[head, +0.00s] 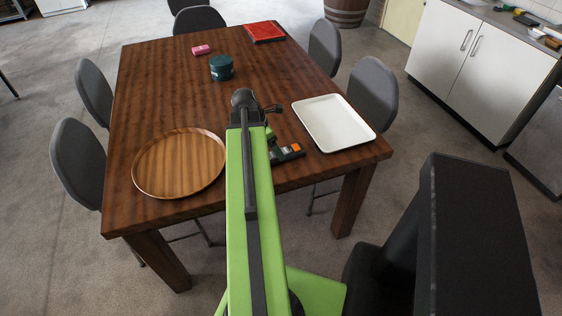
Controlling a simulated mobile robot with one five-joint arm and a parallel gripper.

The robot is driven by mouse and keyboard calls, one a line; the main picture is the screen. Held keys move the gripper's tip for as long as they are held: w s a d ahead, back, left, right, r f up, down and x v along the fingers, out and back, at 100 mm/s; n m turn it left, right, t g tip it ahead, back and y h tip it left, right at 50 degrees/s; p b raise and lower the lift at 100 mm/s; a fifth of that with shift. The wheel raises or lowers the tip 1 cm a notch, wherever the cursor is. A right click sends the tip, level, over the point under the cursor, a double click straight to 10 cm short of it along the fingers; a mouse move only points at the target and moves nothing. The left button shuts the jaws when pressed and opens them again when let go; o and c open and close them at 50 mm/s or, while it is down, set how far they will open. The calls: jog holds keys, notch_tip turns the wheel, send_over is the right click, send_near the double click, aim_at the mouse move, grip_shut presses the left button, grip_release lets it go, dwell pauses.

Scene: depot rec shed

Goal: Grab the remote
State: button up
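A small dark object with an orange patch and a grey patch (288,152) lies near the front edge of the brown wooden table (240,200). It may be the remote, but it is too small and too covered by my green arm to be sure.
A round wooden tray (180,163) lies left of my arm, a white rectangular tray (333,122) right. Farther back are a dark green tin (221,68), a pink block (201,50) and a red tray (264,32). Grey chairs surround the table; a white cabinet (470,65) stands right.

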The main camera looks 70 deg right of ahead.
jog(key=b+x, duration=0.4)
jog(key=x, duration=0.1)
jog(key=shift+d+f+b, duration=0.1)
jog(key=shift+f+b, duration=0.05)
jog(key=shift+b, duration=0.15)
jog(key=shift+c, duration=0.3)
jog(key=c, duration=1.6)
jog(key=shift+r+p, duration=0.3)
jog(key=r+p, duration=0.2)
jog(key=s+r+p, duration=0.1)
jog(key=r+p, duration=0.2)
jog(key=shift+d+r, duration=0.1)
jog(key=s+r+p, duration=0.2)
jog(key=s, duration=0.1)
jog(key=s+d+r+p, duration=0.1)
jog(key=s+p, duration=0.1)
jog(key=s, duration=0.2)
jog(key=s+d+r+p, duration=0.1)
jog(key=s+r, duration=0.1)
jog(key=s, duration=0.1)
jog(key=shift+s+d+r+p, duration=0.25)
jog(key=shift+r+p, duration=0.05)
jog(key=shift+p, duration=0.1)
